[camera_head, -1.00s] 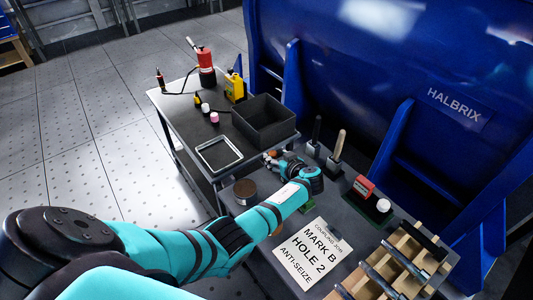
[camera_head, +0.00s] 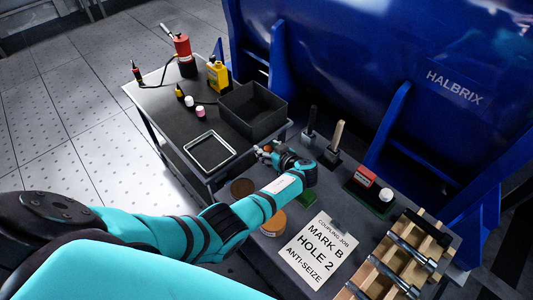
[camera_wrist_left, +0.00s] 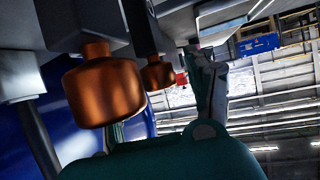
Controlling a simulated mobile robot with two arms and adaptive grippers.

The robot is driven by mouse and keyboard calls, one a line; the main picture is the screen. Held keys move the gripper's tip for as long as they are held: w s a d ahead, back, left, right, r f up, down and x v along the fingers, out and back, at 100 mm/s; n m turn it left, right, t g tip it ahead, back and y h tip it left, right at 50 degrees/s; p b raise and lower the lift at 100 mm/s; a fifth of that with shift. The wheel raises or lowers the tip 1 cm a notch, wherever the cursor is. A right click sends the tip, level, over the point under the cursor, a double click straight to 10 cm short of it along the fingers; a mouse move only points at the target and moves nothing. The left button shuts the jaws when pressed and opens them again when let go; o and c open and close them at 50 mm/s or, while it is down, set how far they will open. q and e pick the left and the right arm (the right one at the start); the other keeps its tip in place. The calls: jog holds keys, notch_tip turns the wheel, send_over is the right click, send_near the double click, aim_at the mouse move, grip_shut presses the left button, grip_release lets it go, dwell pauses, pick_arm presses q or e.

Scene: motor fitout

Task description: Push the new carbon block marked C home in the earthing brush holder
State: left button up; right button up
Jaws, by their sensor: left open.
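My left gripper (camera_head: 264,153) is over the near bench, just in front of the black open box; its fingers are small and partly hidden by its own wrist. A small copper-brown piece (camera_head: 267,148) shows at the fingers. In the left wrist view, two rounded copper-coloured pieces (camera_wrist_left: 104,92) are close to the camera, against grey blocks, with a dark bar between them. I cannot tell whether the gripper touches them. I cannot make out a carbon block marked C or the earthing brush holder in either view. My right gripper is out of view.
The black box (camera_head: 282,107) and a metal-rimmed tray (camera_head: 190,149) are on the far cart. Two upright-handled tools (camera_head: 336,136), a red-and-white box (camera_head: 364,181), a white lettered card (camera_head: 312,267) and a wooden rack (camera_head: 353,290) crowd the bench. A blue HALBRIX housing (camera_head: 340,50) stands behind.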

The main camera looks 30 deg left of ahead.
pick_arm(q)
jog(key=c, duration=0.3)
jog(key=shift+c, duration=1.4)
jog(key=c, duration=0.4)
grip_shut()
jog(key=shift+r, duration=0.1)
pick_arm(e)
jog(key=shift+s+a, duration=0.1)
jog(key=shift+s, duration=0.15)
